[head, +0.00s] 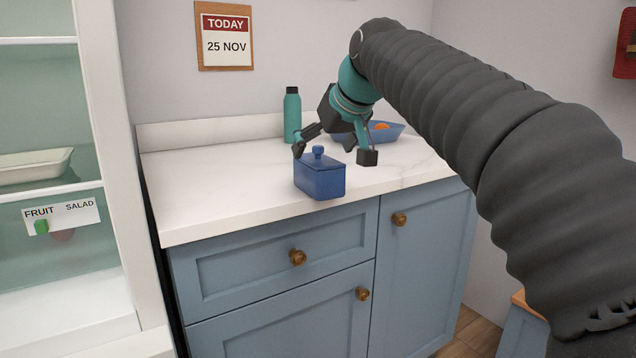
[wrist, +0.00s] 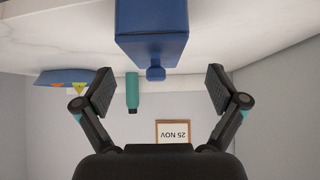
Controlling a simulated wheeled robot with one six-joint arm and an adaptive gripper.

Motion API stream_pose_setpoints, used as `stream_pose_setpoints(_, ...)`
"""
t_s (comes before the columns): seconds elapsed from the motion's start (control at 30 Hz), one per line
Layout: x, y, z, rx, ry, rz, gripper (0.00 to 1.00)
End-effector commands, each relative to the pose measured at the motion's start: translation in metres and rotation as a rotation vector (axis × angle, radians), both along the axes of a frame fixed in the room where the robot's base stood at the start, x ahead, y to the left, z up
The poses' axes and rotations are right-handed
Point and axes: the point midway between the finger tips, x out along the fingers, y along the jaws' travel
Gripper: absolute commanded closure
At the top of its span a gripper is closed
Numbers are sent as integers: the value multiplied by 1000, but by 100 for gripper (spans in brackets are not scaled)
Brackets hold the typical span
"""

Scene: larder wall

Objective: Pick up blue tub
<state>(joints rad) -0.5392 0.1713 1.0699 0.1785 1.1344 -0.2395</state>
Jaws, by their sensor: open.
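The blue tub (head: 320,178) is a small box with a knobbed lid, standing upright near the front edge of the white counter. It also shows in the wrist view (wrist: 152,32), upside down, with its round knob (wrist: 156,73) pointing down the picture. My gripper (head: 335,157) is open, with its fingers spread above and around the tub's far side in the head view. In the wrist view the open fingers (wrist: 160,90) stand either side of the knob, apart from it. Nothing is held.
A teal bottle (head: 292,115) with a black cap stands behind the tub. A blue bowl (head: 388,133) with orange contents is at the back right, partly behind my gripper. The counter (head: 215,195) is clear to the left. A shelf unit (head: 125,180) stands at far left.

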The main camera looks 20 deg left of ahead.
Motion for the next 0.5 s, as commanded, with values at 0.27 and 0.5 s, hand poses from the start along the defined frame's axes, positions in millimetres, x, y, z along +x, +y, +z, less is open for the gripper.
stream_pose_setpoints(0.27, 9, 5, -14, -2, 3, -1, 4)
stream_pose_setpoints(0.5, 26, 18, -39, -1, 1, 0, 4)
